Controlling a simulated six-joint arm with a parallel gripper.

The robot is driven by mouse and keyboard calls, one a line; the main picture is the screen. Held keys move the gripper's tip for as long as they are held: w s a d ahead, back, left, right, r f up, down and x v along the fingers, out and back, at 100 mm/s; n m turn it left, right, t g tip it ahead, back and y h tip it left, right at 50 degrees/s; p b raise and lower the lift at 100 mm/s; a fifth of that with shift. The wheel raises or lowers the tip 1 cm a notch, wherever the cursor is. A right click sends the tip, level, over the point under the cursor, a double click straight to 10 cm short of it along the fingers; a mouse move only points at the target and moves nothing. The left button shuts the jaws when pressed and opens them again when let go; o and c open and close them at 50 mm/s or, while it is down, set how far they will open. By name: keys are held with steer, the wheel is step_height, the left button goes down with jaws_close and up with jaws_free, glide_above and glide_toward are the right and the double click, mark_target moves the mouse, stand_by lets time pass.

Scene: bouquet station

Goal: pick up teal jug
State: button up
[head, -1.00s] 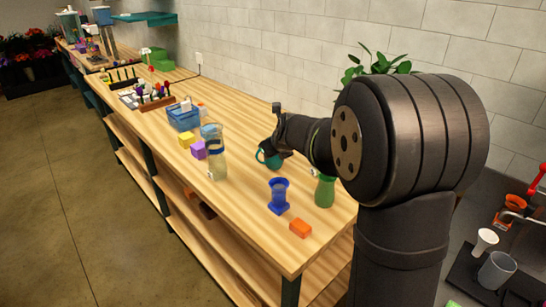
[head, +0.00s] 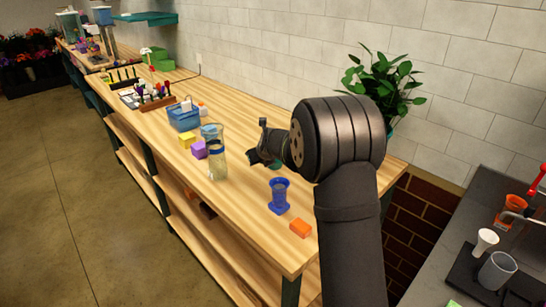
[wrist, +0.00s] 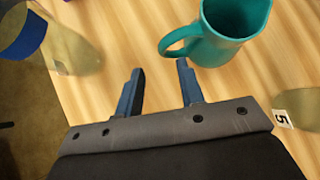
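The teal jug (wrist: 222,42) stands at the top right of the wrist view, with its handle loop pointing left toward my fingers. In the head view only a small teal patch of the jug (head: 277,166) shows behind my gripper (head: 262,151). In the wrist view my gripper (wrist: 160,68) is open, with two blue fingers apart and bare table between them. The jug's handle is just beyond the fingertips, nearer the right finger, and it is not between the fingers.
A blue vase (head: 279,196) and an orange block (head: 300,229) stand toward the bench's near end. Clear glass vessels (head: 218,163), a purple block (head: 198,150) and a yellow block (head: 185,141) are to the left. A labelled object (wrist: 301,106) is at the wrist view's right edge.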

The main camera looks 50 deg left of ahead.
steer(key=shift+w+a+r+x, duration=0.1)
steer(key=shift+r+x, duration=0.05)
steer(key=shift+x, duration=0.75)
steer(key=shift+w+a+r+x, duration=0.1)
steer(key=shift+w+x, duration=0.05)
steer(key=shift+x, duration=0.75)
steer(key=shift+w+a+r+x, duration=0.1)
steer(key=shift+r+x, duration=0.05)
steer(key=shift+x, duration=0.7)
steer(key=shift+r, duration=0.1)
jaws_close()
